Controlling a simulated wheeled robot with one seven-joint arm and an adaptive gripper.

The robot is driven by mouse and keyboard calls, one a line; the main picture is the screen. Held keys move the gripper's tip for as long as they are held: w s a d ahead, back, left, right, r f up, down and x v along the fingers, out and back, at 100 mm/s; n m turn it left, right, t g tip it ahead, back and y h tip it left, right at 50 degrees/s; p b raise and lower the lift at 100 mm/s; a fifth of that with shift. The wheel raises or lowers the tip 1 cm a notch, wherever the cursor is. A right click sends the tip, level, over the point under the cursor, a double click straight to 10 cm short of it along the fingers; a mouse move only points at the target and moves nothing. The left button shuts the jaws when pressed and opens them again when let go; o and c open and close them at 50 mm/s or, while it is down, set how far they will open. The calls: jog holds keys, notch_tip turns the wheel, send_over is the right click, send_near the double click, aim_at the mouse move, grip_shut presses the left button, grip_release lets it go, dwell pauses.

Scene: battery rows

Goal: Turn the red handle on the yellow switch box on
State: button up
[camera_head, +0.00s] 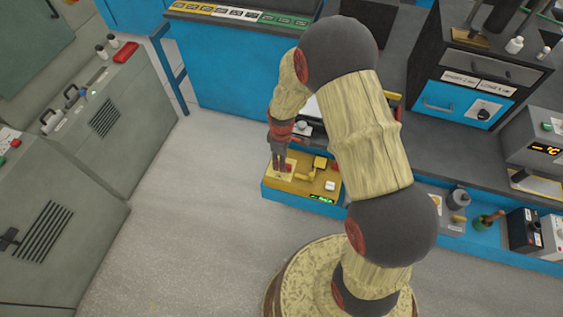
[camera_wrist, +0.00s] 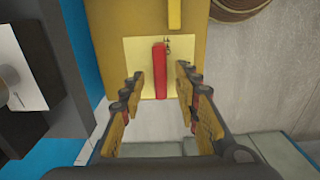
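The yellow switch box (camera_head: 309,186) sits at the front edge of a blue-fronted bench, in the middle of the head view. In the wrist view its yellow top (camera_wrist: 115,50) carries a pale square plate (camera_wrist: 140,52). The red handle (camera_wrist: 160,70) lies on that plate, long and narrow, pointing along the picture's vertical. My gripper (camera_wrist: 161,90) is open, with one finger on each side of the handle and gaps to both. In the head view my gripper (camera_head: 282,165) points down over the left part of the box. Whether it touches the box is unclear.
A yellow lever-like part (camera_head: 312,172) and a white button (camera_head: 330,185) are on the same box, right of my gripper. A blue bench (camera_head: 225,70) stands behind. Grey cabinets (camera_head: 110,130) stand at the left. The floor (camera_head: 190,220) between is clear.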

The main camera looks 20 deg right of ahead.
jog(key=shift+f, duration=0.45)
jog(key=shift+c, duration=0.2)
jog(key=c, duration=0.7)
grip_shut()
